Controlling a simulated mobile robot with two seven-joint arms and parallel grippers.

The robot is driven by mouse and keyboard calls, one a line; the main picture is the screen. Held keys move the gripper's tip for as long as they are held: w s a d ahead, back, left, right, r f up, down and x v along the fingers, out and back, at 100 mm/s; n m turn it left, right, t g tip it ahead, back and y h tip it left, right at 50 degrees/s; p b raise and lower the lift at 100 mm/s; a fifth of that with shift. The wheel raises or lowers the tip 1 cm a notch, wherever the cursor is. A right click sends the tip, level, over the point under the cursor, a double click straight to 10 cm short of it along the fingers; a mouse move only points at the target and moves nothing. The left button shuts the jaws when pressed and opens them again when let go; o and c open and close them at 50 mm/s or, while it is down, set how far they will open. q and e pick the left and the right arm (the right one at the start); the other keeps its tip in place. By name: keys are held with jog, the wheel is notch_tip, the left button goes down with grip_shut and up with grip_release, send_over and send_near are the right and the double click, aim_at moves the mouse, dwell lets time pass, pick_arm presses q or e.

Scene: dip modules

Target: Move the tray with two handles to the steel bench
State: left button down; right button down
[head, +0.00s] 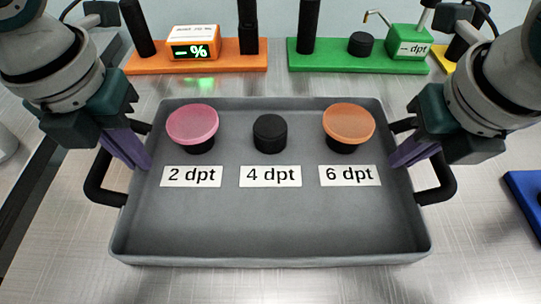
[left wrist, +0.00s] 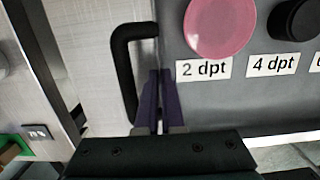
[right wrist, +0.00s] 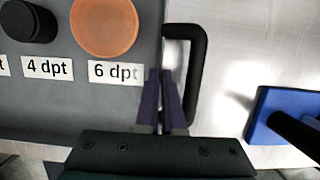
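The grey tray (head: 270,225) lies level in the middle of the head view, above or on a brushed-metal bench top (head: 60,255); I cannot tell whether it touches. It has a black handle on the left (head: 98,180) and one on the right (head: 440,180). My left gripper (head: 128,150) is at the tray's left wall, inside the left handle's loop, its purple fingers close together on the wall. My right gripper (head: 412,152) is likewise closed at the right wall by the right handle. Both wrist views show the fingers (left wrist: 160,100) (right wrist: 162,100) along the wall.
The tray carries a pink-topped piece (head: 192,124), a black knob (head: 270,134) and an orange-topped piece (head: 348,126), with dpt labels. Behind stand an orange module (head: 240,58) and a green module (head: 330,66). A blue base (head: 524,196) is at right. A bench edge runs at left.

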pick_arm(q)
jog(key=shift+r, duration=0.1)
pick_arm(e)
jog(key=shift+r, duration=0.1)
dwell(0.6)
